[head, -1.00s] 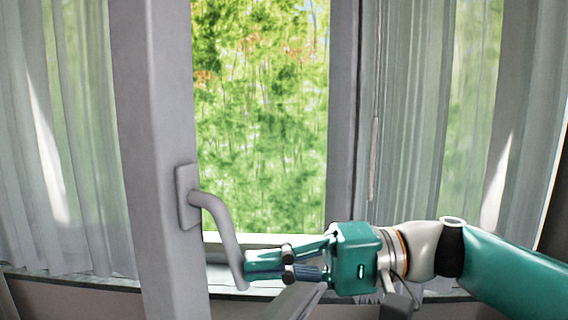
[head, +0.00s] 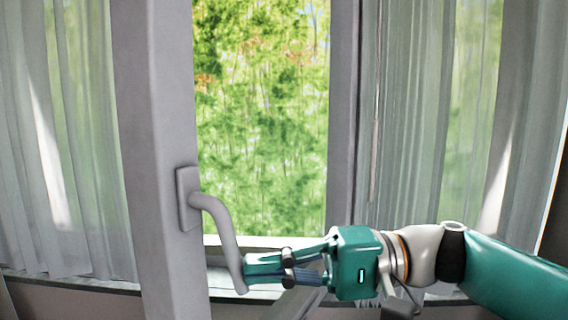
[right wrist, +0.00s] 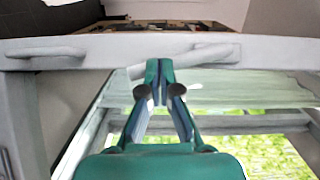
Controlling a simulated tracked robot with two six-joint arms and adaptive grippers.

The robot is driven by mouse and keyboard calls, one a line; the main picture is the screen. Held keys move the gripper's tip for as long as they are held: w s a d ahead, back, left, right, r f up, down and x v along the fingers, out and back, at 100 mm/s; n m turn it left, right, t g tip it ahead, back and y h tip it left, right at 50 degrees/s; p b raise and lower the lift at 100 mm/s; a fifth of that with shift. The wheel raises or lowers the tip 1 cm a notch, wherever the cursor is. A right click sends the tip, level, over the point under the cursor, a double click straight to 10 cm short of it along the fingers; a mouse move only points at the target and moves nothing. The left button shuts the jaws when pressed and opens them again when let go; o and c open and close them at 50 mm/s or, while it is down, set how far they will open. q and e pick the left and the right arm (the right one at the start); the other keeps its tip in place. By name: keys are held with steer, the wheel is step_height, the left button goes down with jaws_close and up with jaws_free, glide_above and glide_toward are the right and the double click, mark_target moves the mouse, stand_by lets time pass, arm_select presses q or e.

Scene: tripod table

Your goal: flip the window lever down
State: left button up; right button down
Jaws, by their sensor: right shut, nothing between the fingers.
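The grey window lever (head: 222,228) is mounted on a plate on the open sash frame (head: 160,130). It curves out from its mount and hangs steeply downward, its lower end slightly to the right. My right gripper (head: 248,271) is shut and empty, its fingertips at the lever's lower end. In the right wrist view the closed fingertips (right wrist: 160,66) overlap the lever (right wrist: 190,60). I cannot tell for sure whether they touch it. My left gripper is not in view.
The window sill (head: 225,293) runs low behind the sash. Pale curtains hang at the left (head: 70,150) and right (head: 415,130). Green foliage shows through the window opening, which is free between the sash and the right frame post (head: 344,110).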

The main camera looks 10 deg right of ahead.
stand_by(0.3)
steer(key=d+r+p, duration=0.1)
steer(key=d+r, duration=0.1)
steer(key=d, duration=1.1)
steer(key=shift+w+r, duration=0.15)
steer(key=shift+w, duration=0.25)
